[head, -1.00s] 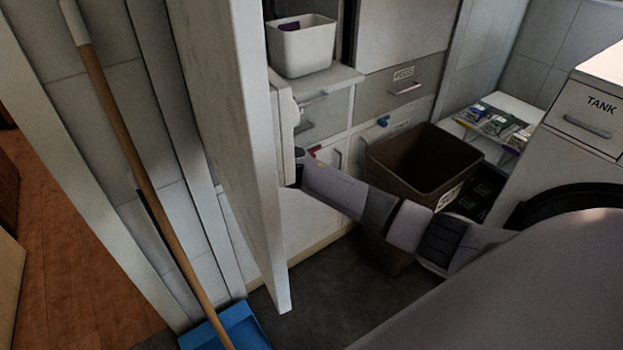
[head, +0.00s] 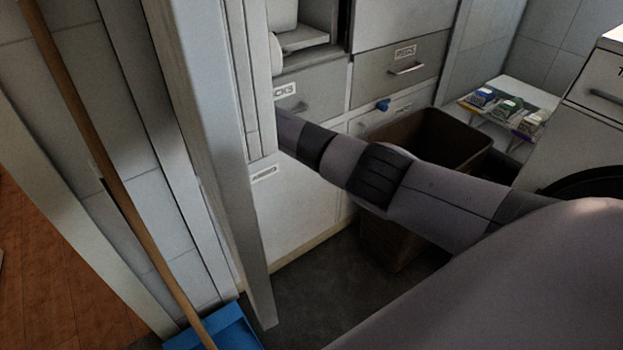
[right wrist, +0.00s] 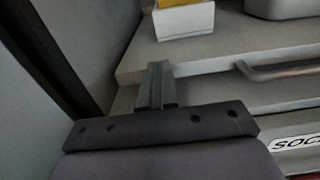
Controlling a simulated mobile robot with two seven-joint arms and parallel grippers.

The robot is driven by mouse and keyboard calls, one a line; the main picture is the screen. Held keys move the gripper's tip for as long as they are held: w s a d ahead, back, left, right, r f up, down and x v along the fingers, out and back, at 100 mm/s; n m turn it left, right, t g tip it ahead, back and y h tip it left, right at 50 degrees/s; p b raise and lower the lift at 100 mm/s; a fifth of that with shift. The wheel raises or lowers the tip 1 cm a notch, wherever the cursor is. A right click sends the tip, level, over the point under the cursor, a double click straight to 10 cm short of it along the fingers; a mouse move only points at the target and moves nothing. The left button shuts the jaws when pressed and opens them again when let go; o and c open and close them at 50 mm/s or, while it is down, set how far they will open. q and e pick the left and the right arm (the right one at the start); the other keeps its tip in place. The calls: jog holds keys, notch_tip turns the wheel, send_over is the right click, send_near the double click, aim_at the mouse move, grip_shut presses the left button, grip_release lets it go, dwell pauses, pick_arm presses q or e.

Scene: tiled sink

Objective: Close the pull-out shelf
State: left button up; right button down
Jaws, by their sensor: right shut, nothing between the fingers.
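The pull-out shelf (head: 306,41) is a pale slab at the upper left of the head view, above a grey drawer, partly hidden by the upright panel edge. A white bin (head: 284,13) stands on it. The right wrist view shows the shelf (right wrist: 210,51) close up, with a handle (right wrist: 275,69) at its front. My right gripper (right wrist: 155,72) is shut and empty, its fingertips at the shelf's front edge near the left corner; I cannot tell whether they touch. In the head view that gripper is hidden behind the panel. My left gripper is not in view.
A tall pale panel (head: 205,110) stands just left of my right arm. A brown bin (head: 395,235) stands beyond the arm. A yellow-and-white box (right wrist: 183,18) is on the shelf. A broom (head: 125,205) leans at left. Dark floor (head: 320,290) is clear in front.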

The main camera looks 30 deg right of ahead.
jog(key=shift+w, duration=0.4)
jog(key=shift+r+b, duration=0.2)
jog(key=shift+b, duration=0.15)
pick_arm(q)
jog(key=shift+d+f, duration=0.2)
pick_arm(e)
jog(key=shift+r, duration=0.2)
